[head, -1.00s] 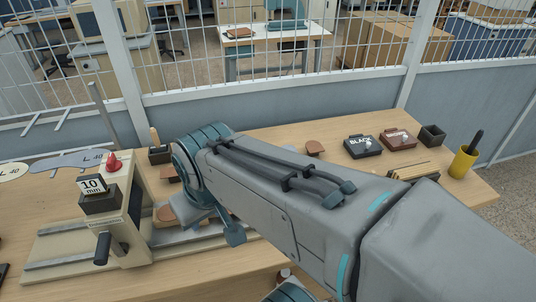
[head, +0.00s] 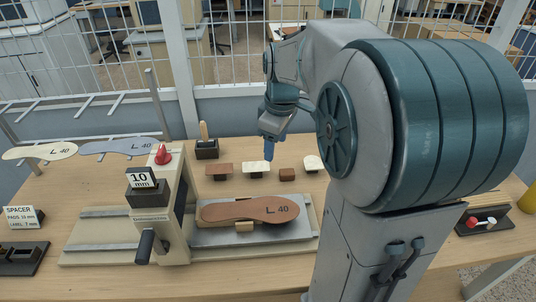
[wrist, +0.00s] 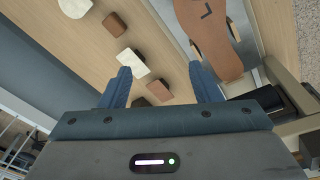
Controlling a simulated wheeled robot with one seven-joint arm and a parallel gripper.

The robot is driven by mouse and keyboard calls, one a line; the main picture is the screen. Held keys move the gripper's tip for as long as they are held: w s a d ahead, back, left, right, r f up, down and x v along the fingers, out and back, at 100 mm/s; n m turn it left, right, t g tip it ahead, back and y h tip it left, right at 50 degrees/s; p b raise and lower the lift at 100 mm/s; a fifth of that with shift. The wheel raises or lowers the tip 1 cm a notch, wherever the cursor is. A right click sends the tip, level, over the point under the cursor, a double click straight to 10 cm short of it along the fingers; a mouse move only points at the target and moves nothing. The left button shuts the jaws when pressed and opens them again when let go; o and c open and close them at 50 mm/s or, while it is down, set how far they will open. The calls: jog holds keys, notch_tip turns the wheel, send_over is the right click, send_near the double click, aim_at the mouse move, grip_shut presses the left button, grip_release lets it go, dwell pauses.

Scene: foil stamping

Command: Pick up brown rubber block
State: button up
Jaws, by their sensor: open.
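Two brown blocks stand on the bench behind the press: a wider reddish-brown one (head: 219,168) on the left and a smaller dark brown one (head: 287,175) on the right. Both also show in the wrist view, the reddish-brown one (wrist: 159,91) near my fingers and the small one (wrist: 115,24) farther off. A white-topped block (head: 256,168) stands between them, another (head: 313,162) to the right. I cannot tell which brown block is rubber. My gripper (head: 269,149) is open and empty, pointing down above the row, close to the middle white-topped block (wrist: 133,63).
The press (head: 165,210) stands in front of the row, with a brown insole marked L 40 (head: 250,209) on its plate. A wooden-handled tool in a dark holder (head: 206,148) stands left of the blocks. A wire-mesh partition (head: 240,65) runs behind the bench.

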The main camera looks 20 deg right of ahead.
jog(key=w+d+f+n+g+b, duration=0.1)
jog(key=w+d+f+n, duration=0.55)
jog(key=w, duration=0.25)
send_over(287, 171)
jog(key=shift+g, duration=0.3)
jog(key=f, duration=0.8)
jog(key=shift+a+f+p, duration=0.2)
jog(key=shift+f+p, duration=0.15)
jog(key=shift+f, duration=0.05)
jog(key=shift+d+f+p, duration=0.2)
jog(key=shift+f+p, duration=0.65)
jog(key=shift+f, duration=1.95)
jog(key=c, duration=1.1)
